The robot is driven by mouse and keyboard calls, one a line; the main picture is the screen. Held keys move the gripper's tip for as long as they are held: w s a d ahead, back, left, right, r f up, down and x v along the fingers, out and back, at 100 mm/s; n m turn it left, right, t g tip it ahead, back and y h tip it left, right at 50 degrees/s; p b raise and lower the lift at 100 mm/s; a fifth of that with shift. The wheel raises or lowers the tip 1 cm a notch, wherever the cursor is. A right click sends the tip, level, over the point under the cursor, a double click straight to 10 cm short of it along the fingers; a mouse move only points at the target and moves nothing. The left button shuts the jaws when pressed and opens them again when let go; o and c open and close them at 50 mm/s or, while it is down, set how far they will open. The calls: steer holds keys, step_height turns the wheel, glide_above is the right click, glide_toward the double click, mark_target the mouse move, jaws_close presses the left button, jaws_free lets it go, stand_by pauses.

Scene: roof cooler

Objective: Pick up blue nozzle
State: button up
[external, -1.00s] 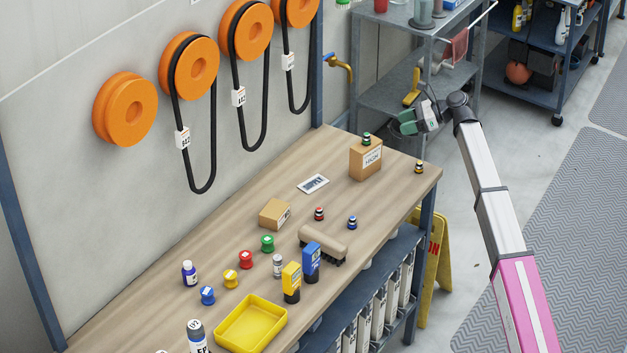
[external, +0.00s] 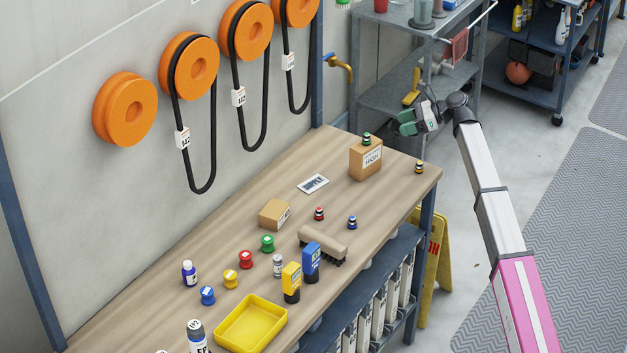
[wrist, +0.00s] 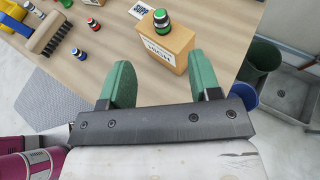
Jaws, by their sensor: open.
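The blue nozzle (external: 352,222), small with a dark band, stands on the wooden workbench (external: 150,300) near its front edge. It also shows at the left of the wrist view (wrist: 78,53). My gripper (external: 405,122) is beyond the bench's far right end, well away from the blue nozzle. In the wrist view its two green fingers are spread apart with nothing between them (wrist: 160,62).
A red nozzle (external: 319,213) and a brush (external: 323,243) are near the blue nozzle. A cardboard box (external: 366,160) with a green nozzle (external: 366,139) on top stands at the far end. A yellow nozzle (external: 419,166) is at the corner. A yellow tray (external: 250,325) lies nearer.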

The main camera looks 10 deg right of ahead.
steer(key=s+a+f+m+t, duration=0.1)
steer(key=s+a+f, duration=0.15)
steer(key=s, duration=0.25)
steer(key=s+a+f+m+t+h, duration=0.1)
steer(key=s+a+f, duration=0.1)
steer(key=s+a, duration=0.25)
steer(key=s+a+f+m+t, duration=0.1)
steer(key=s+a+f, duration=0.15)
steer(key=s, duration=0.35)
steer(key=m+t+h, duration=0.1)
steer(key=m+t, duration=0.1)
glide_toward(353, 217)
steer(key=x, duration=0.5)
steer(key=shift+s+a+f, duration=0.2)
steer(key=shift+s+a, duration=0.05)
steer(key=shift+s, duration=0.1)
steer(key=shift+w+d+x, duration=0.1)
steer(key=shift+w+x, duration=0.05)
steer(key=shift+x, duration=1.15)
steer(key=shift+w+d+x, duration=0.1)
steer(key=shift+w+x, duration=0.05)
steer(key=shift+x, duration=1.15)
steer(key=c, duration=1)
